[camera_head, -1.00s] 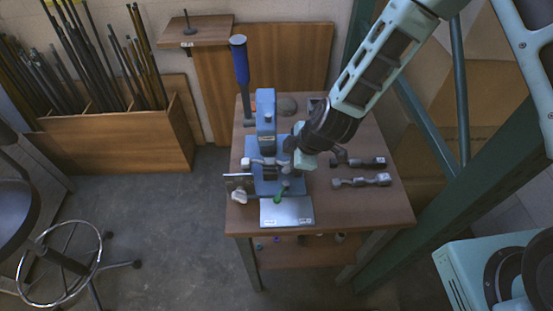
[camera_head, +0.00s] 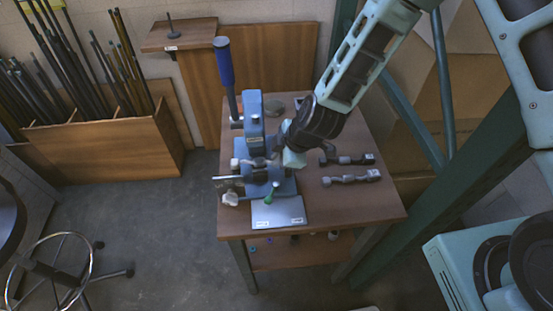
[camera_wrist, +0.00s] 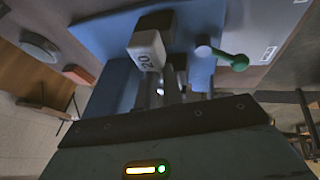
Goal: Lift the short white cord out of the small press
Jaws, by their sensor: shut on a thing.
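The small blue press (camera_head: 254,133) stands on the small wooden table, with a blue-handled upright bar (camera_head: 225,64) behind it. My gripper (camera_head: 284,154) is at the press's right side, low beside its middle; its fingertips are mostly hidden there. In the wrist view, the press body (camera_wrist: 105,35), a pale block marked 20 (camera_wrist: 147,50) and a green-knobbed lever (camera_wrist: 238,62) lie ahead of the gripper. My gripper is shut on the short white cord, of which only a small pale bit (camera_wrist: 160,90) shows between dark parts. The rest of the cord is hidden.
Two dark jointed pieces (camera_head: 350,179) lie on the table to the right of the gripper. A pale grey plate (camera_head: 278,212) lies at the table's front, with a small white lump (camera_head: 230,199) left of it. A green post (camera_head: 420,215) stands right of the table.

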